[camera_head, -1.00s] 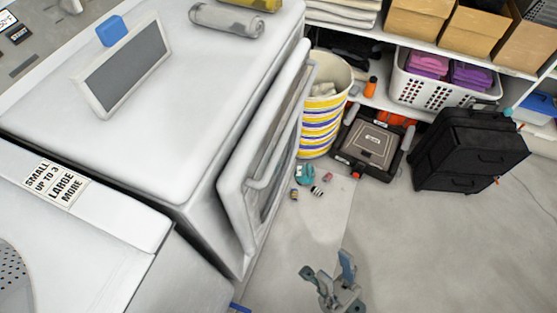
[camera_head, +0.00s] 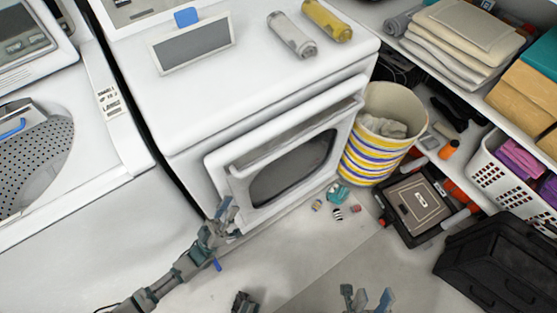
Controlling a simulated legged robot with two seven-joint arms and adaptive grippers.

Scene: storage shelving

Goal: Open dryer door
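The white dryer (camera_head: 190,105) stands in the middle of the head view, its front facing right and toward me. Its door (camera_head: 222,163) has a dark window (camera_head: 292,168) and a long white bar (camera_head: 290,132) across its upper part. The door stands slightly proud of the front; I cannot tell whether it is fully closed. My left gripper (camera_head: 222,215) is by the door's lower left corner; contact and its finger opening are unclear. My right gripper (camera_head: 367,297) is low at the bottom edge, fingers apart and empty, away from the door.
A striped basket (camera_head: 372,155) is close to the door's right side. Small items (camera_head: 338,195), a dark case (camera_head: 417,207) and a black suitcase (camera_head: 500,260) lie on the floor. Floor before the dryer is mostly clear.

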